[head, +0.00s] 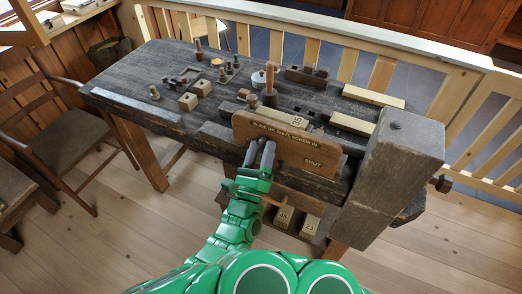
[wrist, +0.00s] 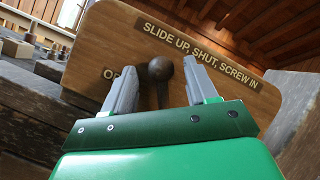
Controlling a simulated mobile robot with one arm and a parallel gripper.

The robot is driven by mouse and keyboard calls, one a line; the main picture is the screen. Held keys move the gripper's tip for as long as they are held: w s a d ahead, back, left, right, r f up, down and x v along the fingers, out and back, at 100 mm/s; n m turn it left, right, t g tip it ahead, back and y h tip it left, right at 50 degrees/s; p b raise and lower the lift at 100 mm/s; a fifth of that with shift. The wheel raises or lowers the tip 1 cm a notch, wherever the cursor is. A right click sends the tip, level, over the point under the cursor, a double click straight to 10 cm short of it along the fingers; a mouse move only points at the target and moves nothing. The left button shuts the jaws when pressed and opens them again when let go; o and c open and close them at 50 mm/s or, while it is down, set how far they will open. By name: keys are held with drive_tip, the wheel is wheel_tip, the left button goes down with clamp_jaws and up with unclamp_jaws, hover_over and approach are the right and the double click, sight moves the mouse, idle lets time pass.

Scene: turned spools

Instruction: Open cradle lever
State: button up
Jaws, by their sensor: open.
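The wooden sign board (head: 300,150) on the front of the bench reads "SLIDE UP, SHUT, SCREW IN", with a "SHUT" label at its right. In the wrist view, a dark ball-ended lever (wrist: 160,69) stands in front of the board (wrist: 235,95), beside a partly hidden label starting "OP". My gripper (head: 260,152) is open in front of the board's left part. In the wrist view its fingers (wrist: 163,80) lie either side of the lever, with gaps visible on both sides. The lever's lower end is hidden by my gripper. In the head view I cannot make out the lever.
The dark workbench (head: 135,75) holds a turned wooden peg (head: 270,88), small blocks (head: 188,101) and pale bars (head: 373,96). A big wooden block (head: 395,165) stands right of the board. Numbered blocks (head: 284,215) sit below. A chair (head: 62,140) is at left.

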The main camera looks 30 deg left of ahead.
drive_tip(key=shift+s, duration=0.1)
drive_tip(key=v, duration=0.7)
drive_tip(key=shift+s+f, duration=0.2)
drive_tip(key=shift+s, duration=0.05)
idle(0.5)
